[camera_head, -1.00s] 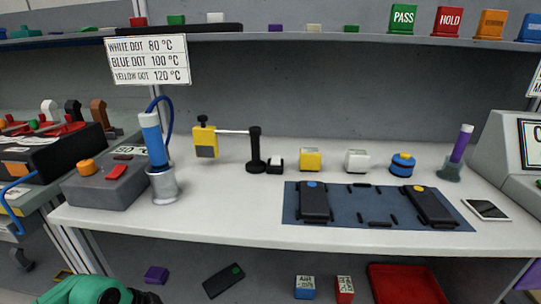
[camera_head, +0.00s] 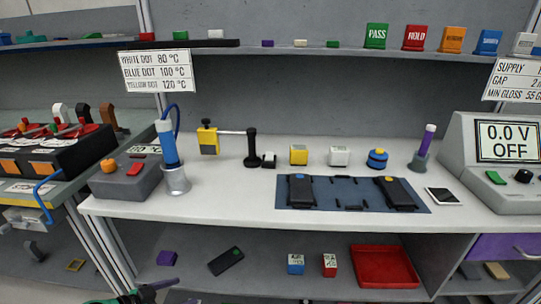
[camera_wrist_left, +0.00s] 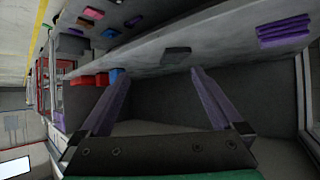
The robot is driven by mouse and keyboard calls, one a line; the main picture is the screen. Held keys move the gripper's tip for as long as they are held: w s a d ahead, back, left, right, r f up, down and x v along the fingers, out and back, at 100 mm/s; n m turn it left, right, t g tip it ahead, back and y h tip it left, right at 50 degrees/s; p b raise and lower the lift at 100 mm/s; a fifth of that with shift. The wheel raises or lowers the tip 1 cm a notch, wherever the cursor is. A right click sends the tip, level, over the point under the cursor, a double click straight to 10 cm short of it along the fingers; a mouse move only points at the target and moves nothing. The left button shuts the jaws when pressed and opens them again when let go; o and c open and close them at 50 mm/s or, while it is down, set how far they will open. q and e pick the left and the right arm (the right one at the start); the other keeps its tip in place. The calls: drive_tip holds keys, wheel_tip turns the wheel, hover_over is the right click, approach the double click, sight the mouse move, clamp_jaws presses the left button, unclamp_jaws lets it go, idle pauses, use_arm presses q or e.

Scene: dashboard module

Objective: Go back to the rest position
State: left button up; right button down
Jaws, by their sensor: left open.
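My left gripper (camera_head: 155,288) shows at the bottom left of the head view, low in front of the bench, only partly in frame. In the left wrist view its two purple fingers (camera_wrist_left: 160,75) stand wide apart with nothing between them. The gripper is clear of the white bench (camera_head: 240,210) and of the things on the lower shelf (camera_head: 225,285). My right gripper is in neither view.
The bench holds a soldering station (camera_head: 125,178), a blue mat (camera_head: 350,203) with two dark modules, and a grey power supply (camera_head: 495,160).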

use_arm(q)
drive_tip(key=s+a+f+n+t+y+p, duration=0.1)
drive_tip(key=a+f+n+t+y+p, duration=0.1)
drive_tip(key=a+f+n+y+p, duration=0.3)
drive_tip(key=s+a+f+g+y+p, duration=0.2)
drive_tip(key=s+a+f+g+p, duration=0.15)
drive_tip(key=s+f, duration=0.8)
drive_tip(key=s+d+f+g+p, duration=0.1)
drive_tip(key=s+d+f+g, duration=0.2)
drive_tip(key=s, duration=0.8)
drive_tip(key=s+d+f+g+p, duration=0.1)
drive_tip(key=s+d+f+g, duration=0.2)
drive_tip(key=s, duration=0.8)
drive_tip(key=shift+s+d+f+n, duration=0.35)
drive_tip(key=shift+d+f, duration=0.4)
drive_tip(key=shift+d, duration=0.25)
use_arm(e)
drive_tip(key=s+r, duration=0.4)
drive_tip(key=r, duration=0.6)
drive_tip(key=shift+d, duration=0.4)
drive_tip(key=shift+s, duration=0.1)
